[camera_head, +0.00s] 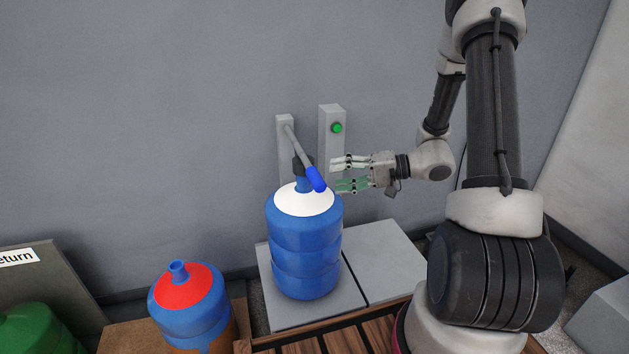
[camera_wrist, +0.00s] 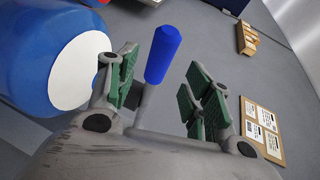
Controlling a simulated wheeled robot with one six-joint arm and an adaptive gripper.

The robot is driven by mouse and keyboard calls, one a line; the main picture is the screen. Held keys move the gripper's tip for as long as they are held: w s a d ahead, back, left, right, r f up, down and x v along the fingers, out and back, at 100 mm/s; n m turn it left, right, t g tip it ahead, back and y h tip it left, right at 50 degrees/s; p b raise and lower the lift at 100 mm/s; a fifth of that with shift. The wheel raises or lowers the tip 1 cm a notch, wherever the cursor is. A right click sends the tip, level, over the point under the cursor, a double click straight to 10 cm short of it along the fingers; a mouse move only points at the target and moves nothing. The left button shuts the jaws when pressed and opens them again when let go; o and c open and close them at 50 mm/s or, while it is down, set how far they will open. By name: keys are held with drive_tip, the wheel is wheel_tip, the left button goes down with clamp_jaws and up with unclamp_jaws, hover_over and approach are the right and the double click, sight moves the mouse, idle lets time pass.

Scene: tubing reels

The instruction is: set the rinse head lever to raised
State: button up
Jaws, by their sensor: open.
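The rinse head lever is a grey rod with a blue grip (camera_head: 316,179). It runs from a pivot at the top of a narrow grey post and slants down and out over a large blue bottle (camera_head: 303,245) with a white shoulder. A dark head sits at the bottle's neck, partly behind the rod. My gripper (camera_head: 338,175) is open just right of the blue grip, fingers pointing left. In the wrist view the blue grip (camera_wrist: 163,54) shows between the two green-padded fingers (camera_wrist: 163,82), with visible gaps on both sides.
A second grey post with a green button (camera_head: 337,128) stands right behind my gripper. A blue bottle with a red shoulder (camera_head: 184,291) stands at lower left, near a green one (camera_head: 38,330). The grey slab (camera_head: 382,258) right of the white-shouldered bottle is bare.

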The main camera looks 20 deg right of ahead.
sight(315, 180)
drive_tip(key=x, duration=0.7)
drive_tip(key=shift+a+f, duration=0.1)
drive_tip(key=shift+a, duration=0.15)
drive_tip(key=shift+c, duration=0.2)
clamp_jaws()
